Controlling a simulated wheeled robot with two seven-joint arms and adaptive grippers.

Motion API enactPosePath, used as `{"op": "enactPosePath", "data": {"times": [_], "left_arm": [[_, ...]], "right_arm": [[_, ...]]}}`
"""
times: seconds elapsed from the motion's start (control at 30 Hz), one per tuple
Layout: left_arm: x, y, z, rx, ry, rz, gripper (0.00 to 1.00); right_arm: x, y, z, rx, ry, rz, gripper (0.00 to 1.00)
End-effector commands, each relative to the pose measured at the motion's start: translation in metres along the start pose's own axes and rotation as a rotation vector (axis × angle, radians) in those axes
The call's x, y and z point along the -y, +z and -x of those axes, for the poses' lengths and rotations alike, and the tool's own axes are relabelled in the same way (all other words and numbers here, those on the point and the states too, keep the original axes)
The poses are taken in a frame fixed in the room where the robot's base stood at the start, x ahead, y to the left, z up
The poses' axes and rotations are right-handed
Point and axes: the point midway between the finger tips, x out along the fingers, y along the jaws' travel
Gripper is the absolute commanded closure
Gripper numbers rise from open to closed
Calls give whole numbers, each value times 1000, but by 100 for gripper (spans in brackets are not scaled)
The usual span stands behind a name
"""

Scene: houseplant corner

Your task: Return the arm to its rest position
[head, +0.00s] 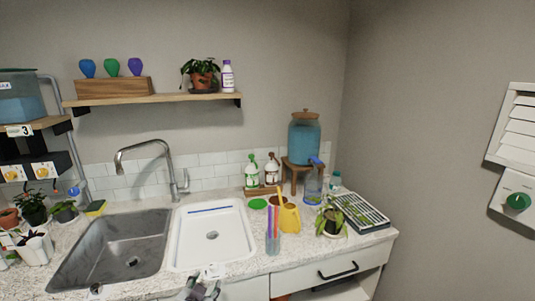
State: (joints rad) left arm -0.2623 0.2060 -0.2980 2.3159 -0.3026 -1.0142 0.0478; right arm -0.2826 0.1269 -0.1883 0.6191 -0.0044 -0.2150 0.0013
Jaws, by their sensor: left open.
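My left gripper (203,289) shows at the bottom edge of the head view, in front of the counter's front edge and below the white basin (180,245). It is open, and I see nothing between its fingers. Most of its arm is out of the picture. My right gripper is not in view.
A grey sink (85,262) with a tall tap (172,165) lies left of the white basin. To the right stand a yellow watering can (289,218), a cup of coloured sticks (273,240), a potted plant (331,222) and a slatted tray (362,212). A shelf (150,99) hangs above.

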Motion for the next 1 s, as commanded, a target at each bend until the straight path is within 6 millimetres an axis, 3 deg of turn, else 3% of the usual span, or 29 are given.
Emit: {"op": "enactPosePath", "data": {"times": [0.2,0.4,0.6,1.0], "left_arm": [[-9,79,27,262,73,91,51],[-18,133,59,457,136,147,51],[-24,162,82,571,179,177,51],[-35,200,115,725,242,211,51]], "right_arm": [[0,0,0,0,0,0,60],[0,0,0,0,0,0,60],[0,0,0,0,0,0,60],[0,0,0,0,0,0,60]]}}
